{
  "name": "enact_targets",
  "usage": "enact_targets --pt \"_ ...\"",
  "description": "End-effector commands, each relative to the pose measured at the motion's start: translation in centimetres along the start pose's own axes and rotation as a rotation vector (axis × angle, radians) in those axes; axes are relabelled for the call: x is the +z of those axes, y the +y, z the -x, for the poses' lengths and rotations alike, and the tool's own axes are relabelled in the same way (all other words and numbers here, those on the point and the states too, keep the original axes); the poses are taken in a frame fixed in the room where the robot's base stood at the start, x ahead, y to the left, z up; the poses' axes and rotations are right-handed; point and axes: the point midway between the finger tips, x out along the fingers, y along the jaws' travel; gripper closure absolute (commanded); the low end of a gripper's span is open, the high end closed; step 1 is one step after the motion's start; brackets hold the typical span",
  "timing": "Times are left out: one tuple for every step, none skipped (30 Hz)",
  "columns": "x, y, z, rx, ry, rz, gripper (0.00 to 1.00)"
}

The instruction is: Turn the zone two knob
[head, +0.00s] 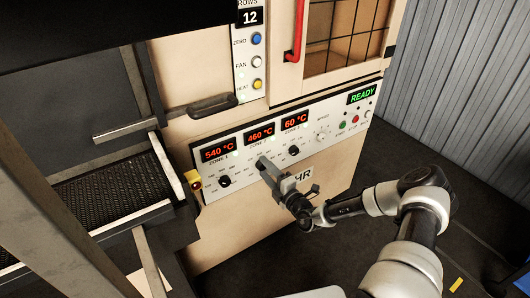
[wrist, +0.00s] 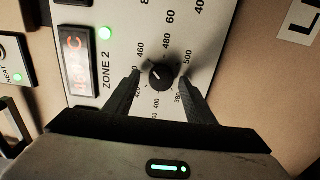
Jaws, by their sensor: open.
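The zone two knob (wrist: 161,77) is a round black dial with a pale pointer mark, set in a ring of printed numbers. In the wrist view the "ZONE 2" label and a lit red display (wrist: 77,60) lie to its left. The zone two display (head: 259,135) reads 460 °C in the head view. My gripper (wrist: 162,73) is open, with one finger on each side of the knob and visible gaps between. I cannot tell how deep the fingertips reach. In the head view my gripper (head: 264,164) hides the knob.
The zone one knob (head: 225,181) is to the left and the zone three knob (head: 294,150) to the right on the same panel. A yellow-and-red switch (head: 194,180) and a dark mesh conveyor (head: 108,196) are further left. A red handle (head: 297,35) is above.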

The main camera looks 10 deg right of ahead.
Motion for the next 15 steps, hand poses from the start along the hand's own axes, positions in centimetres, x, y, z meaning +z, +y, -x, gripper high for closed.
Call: enact_targets --pt "0.00 -0.15 -0.02 0.000 0.000 0.000 0.50" --pt "0.01 -0.15 -0.02 0.000 0.000 0.000 0.50" --pt "0.00 -0.15 -0.01 0.000 0.000 0.000 0.50" --pt "0.01 -0.15 0.00 0.000 0.000 0.000 0.50" --pt "0.01 -0.16 0.00 0.000 0.000 0.000 0.50" --pt "0.01 -0.16 0.01 0.000 0.000 0.000 0.55" --pt "0.02 -0.16 0.01 0.000 0.000 0.000 0.60" --pt "0.01 -0.17 0.02 0.000 0.000 0.000 0.65" --pt "0.02 -0.16 0.02 0.000 0.000 0.000 0.72" --pt "0.02 -0.16 0.03 0.000 0.000 0.000 0.77" --pt "0.02 -0.15 0.02 0.000 0.000 0.000 0.82" --pt "0.02 -0.13 0.02 0.001 -0.001 0.000 0.89" --pt "0.02 -0.12 0.02 0.001 0.000 0.001 0.91" --pt "0.03 -0.10 0.02 0.002 0.000 0.001 0.91" --pt "0.03 -0.08 0.02 0.002 -0.001 0.001 0.91"
